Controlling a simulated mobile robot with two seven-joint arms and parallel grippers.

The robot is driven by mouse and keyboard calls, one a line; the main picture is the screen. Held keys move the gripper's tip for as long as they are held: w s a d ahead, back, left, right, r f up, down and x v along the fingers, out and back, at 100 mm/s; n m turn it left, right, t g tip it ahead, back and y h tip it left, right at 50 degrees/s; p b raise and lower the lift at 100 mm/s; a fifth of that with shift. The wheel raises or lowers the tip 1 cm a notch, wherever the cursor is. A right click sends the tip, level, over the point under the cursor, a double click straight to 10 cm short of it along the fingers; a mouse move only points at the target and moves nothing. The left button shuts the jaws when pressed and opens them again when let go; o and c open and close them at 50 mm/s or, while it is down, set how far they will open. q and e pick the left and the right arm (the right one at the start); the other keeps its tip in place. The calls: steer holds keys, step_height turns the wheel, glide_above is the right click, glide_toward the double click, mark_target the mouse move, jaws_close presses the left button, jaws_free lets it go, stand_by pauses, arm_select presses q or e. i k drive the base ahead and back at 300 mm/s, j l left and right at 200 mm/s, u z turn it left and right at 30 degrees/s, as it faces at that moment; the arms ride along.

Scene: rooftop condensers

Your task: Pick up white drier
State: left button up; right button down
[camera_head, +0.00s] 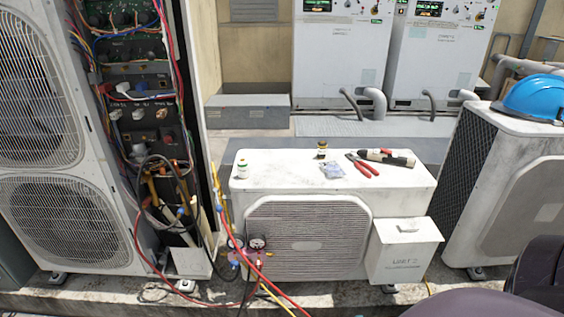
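Neither of my grippers shows in the head view. A dark rounded shape in the lower right corner appears to be part of my own arm, with no fingers visible.
A blue hard hat (533,98) sits on the right condenser. An open wiring cabinet (135,100) stands left.

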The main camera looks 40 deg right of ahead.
mark_target(242, 163)
steer(key=i+z, duration=0.15)
steer(key=z, duration=0.3)
steer(key=i+j+z, duration=0.1)
steer(key=z, duration=0.3)
steer(key=i+j+z, duration=0.15)
steer(key=z, duration=0.3)
